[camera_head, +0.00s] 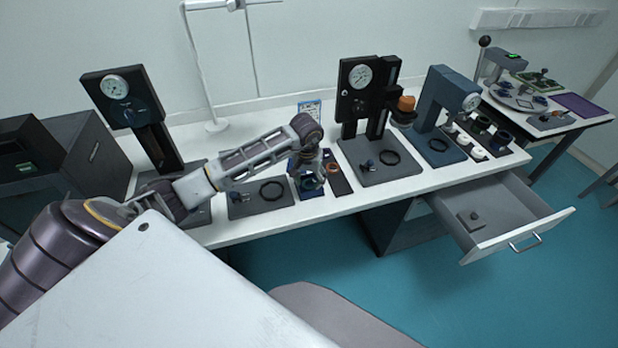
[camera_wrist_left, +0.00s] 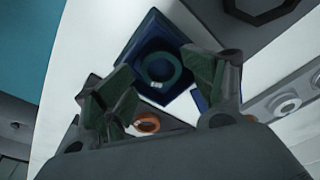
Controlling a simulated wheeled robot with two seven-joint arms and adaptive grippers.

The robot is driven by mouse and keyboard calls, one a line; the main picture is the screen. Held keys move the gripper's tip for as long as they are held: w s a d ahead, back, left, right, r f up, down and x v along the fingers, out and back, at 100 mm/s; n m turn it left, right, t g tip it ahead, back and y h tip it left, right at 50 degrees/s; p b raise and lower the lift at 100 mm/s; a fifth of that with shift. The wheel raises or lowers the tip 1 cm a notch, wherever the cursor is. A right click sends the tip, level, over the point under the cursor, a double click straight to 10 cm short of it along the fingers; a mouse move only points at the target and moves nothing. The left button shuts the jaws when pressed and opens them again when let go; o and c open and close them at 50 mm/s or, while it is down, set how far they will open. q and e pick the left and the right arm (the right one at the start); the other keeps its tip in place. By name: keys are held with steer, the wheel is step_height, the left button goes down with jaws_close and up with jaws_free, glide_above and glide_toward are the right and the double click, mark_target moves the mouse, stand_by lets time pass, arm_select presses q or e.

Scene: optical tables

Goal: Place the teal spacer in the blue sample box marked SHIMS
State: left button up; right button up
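The teal spacer (camera_wrist_left: 142,67) is a ring with a small pale mark; in the left wrist view it lies inside the blue sample box (camera_wrist_left: 126,57). In the head view the blue box (camera_head: 313,194) stands near the front edge of the bench, with the teal ring (camera_head: 309,183) showing in it. The SHIMS marking is not readable. My left gripper (camera_head: 309,170) is just above the box. In the left wrist view its green-padded fingers (camera_wrist_left: 163,88) are spread wide, with nothing held between them. My right gripper is not in view.
An orange ring (camera_wrist_left: 147,123) lies beside the box, on a dark tray (camera_head: 341,186). An open drawer (camera_head: 515,221) sticks out at the right front.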

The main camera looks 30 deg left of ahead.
mark_target(308, 185)
arm_select(q)
steer(key=shift+s+r, duration=0.1)
steer(key=shift+s, duration=0.05)
stand_by(0.4)
steer(key=shift+r+p, duration=0.55)
steer(key=shift+p, duration=0.15)
steer(key=shift+r, duration=1)
step_height(308, 185, up, 10)
steer(key=s+b, duration=0.1)
steer(key=b, duration=0.1)
steer(key=shift+d, duration=0.15)
